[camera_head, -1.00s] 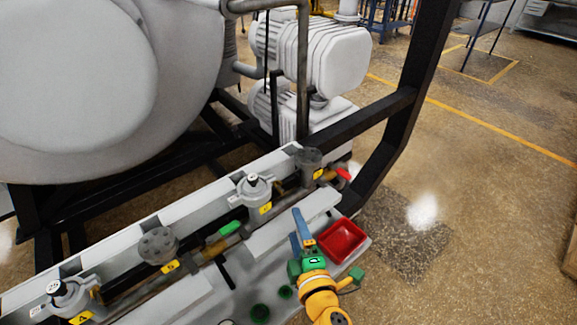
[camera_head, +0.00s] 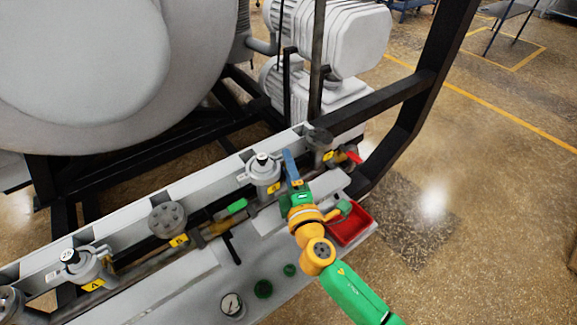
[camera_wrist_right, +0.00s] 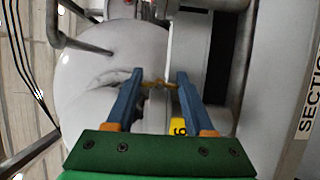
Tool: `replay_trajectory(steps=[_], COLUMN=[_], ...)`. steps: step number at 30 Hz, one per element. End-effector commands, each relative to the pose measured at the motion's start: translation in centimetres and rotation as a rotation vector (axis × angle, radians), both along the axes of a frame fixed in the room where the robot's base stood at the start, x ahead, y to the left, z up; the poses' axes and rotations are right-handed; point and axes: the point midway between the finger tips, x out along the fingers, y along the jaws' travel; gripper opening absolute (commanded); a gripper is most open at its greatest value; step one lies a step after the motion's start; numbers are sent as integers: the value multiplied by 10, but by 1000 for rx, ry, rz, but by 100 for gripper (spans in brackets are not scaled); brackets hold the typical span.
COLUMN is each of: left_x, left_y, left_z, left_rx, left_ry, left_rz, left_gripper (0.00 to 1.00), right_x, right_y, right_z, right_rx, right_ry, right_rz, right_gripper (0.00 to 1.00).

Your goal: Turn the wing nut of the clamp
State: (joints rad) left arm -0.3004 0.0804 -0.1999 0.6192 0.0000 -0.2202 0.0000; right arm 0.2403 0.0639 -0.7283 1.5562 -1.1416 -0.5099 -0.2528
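My right gripper (camera_head: 289,166) is beside a grey clamped fitting (camera_head: 262,172) on the pipe rail. In the right wrist view, the blue fingers of my right gripper (camera_wrist_right: 160,76) are apart. A small brass-coloured piece that looks like the wing nut (camera_wrist_right: 159,85) shows between or just beyond the fingertips. I cannot tell whether the fingers touch it. The wing nut cannot be made out in the head view. My left gripper is not in view.
A red tray (camera_head: 347,232) sits at the right end of the grey bench, partly behind my right arm. A green handle (camera_head: 237,205) and a red handle (camera_head: 354,157) stick out near the pipe. A pressure gauge (camera_head: 231,304) is at the front. A black frame post (camera_head: 437,75) stands right.

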Motion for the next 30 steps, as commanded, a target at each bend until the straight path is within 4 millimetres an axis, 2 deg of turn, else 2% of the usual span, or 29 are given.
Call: replay_trajectory(steps=[1, 5, 6, 8, 12, 16, 21, 28, 29, 30], left_x=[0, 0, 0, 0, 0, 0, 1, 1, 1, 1], left_y=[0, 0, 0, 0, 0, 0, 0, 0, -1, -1], left_z=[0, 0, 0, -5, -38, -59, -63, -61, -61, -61], left_rx=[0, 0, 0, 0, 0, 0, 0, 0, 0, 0], left_ry=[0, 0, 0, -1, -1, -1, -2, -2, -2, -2], left_rz=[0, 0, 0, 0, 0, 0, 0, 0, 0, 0], left_gripper=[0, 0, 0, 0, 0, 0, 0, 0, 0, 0], right_x=[0, 0, 0, 0, 0, 0, 0, 0, 0, 0], right_y=[0, 0, 0, 0, 0, 0, 0, 0, 0, 0], right_z=[0, 0, 0, -3, -12, -10, -2, -1, -1, -1], right_rx=[0, 0, 0, -13, -154, -313, -403, -403, -403, -403], right_ry=[0, 1, 1, -8, -116, -229, -292, -291, -291, -291], right_rz=[0, 0, 0, 0, 1, 0, 1, 1, 1, 1], right_gripper=[37, 2, 0, 0, 0, 0, 0, 0, 57, 68])
